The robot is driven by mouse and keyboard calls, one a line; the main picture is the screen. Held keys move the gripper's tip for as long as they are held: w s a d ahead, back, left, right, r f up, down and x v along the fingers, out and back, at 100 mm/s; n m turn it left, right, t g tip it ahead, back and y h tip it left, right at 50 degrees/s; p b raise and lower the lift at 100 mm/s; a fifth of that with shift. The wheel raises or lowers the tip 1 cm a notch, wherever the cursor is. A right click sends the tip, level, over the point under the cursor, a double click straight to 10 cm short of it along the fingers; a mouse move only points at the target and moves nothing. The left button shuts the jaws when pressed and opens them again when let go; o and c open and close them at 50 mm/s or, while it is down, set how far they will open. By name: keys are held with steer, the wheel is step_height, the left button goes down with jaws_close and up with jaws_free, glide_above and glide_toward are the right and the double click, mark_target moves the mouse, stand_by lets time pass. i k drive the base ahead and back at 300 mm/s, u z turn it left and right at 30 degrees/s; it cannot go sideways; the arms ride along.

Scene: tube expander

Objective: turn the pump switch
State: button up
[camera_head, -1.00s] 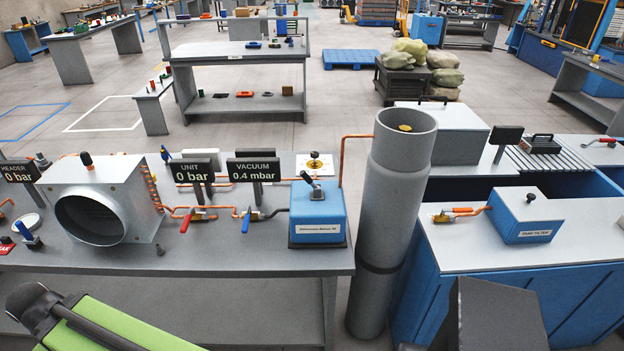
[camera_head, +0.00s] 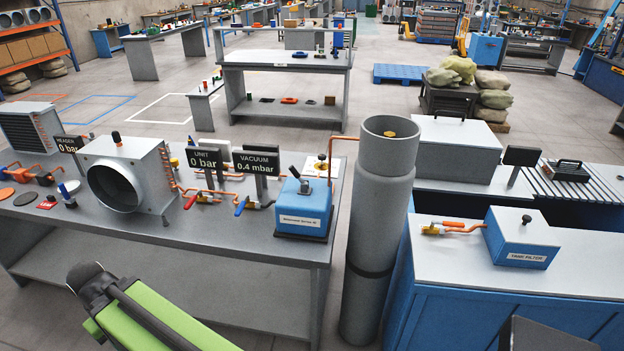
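The blue pump box (camera_head: 302,214) stands on the right end of the left grey bench (camera_head: 245,247). A small switch with a black-tipped lever (camera_head: 298,178) sits on top of it and leans up to the left. The small white label on the box's front is too small to read for certain. My green arm link (camera_head: 150,320) shows at the bottom left, in front of the bench and well apart from the switch. My gripper is not visible in this view.
A tall grey cylinder (camera_head: 377,240) stands right of the pump box, between the benches. Left of the box are the VACUUM sign (camera_head: 256,162), red and blue valve handles and a grey duct unit (camera_head: 125,175). A blue filter box (camera_head: 520,237) sits on the right bench.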

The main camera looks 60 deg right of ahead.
mark_target(291, 169)
steer(key=z, duration=0.15)
steer(key=i, duration=0.85)
steer(key=u, duration=0.05)
